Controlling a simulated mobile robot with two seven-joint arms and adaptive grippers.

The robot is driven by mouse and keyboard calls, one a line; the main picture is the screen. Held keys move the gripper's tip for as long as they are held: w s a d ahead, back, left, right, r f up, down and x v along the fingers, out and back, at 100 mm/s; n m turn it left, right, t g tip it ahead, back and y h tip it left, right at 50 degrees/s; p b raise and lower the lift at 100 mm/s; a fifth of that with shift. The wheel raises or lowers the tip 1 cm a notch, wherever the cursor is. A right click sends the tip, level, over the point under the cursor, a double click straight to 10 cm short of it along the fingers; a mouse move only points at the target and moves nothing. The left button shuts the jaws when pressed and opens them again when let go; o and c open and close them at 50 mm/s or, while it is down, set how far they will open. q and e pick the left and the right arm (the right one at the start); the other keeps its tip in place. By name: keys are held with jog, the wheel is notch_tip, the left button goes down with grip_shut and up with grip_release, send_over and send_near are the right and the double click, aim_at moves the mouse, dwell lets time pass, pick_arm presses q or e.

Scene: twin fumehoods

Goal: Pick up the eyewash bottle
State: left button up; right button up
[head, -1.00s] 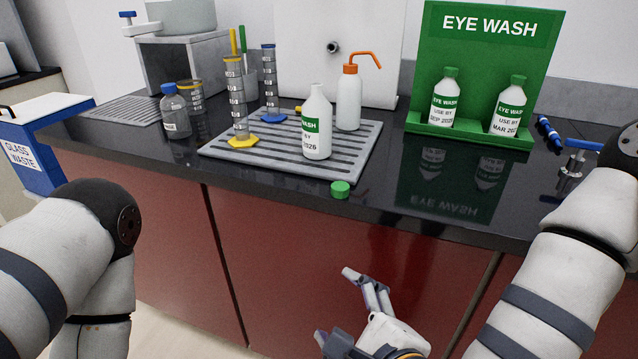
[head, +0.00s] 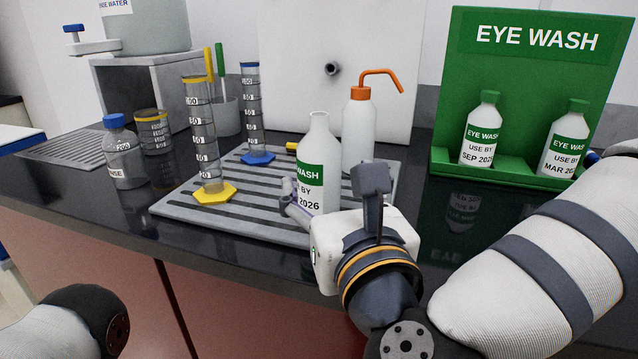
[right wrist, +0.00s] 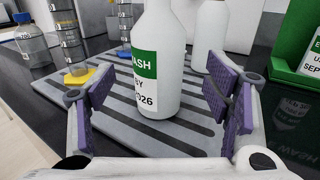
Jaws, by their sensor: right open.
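A white eyewash bottle (head: 318,160) with a green label and no cap stands upright on the grey ribbed mat (head: 245,220). My right gripper (head: 328,184) is open in front of it. In the right wrist view the bottle (right wrist: 158,60) stands between and beyond the purple-padded fingers (right wrist: 165,88), with gaps on both sides. The bottle's lower right part is hidden by the gripper in the head view. Two capped eyewash bottles, one at left (head: 480,130) and one at right (head: 565,142), stand in the green eye wash holder (head: 450,100). My left gripper is out of view.
A wash bottle with an orange spout (head: 358,130) stands close behind the eyewash bottle. A yellow-based cylinder (head: 207,150) and a blue-based cylinder (head: 252,115) stand to its left. Dark counter (head: 130,215) is clear at the front left.

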aim_at(325, 178)
jog(key=x, duration=0.6)
jog(key=shift+s, duration=0.1)
jog(key=c, duration=1.5)
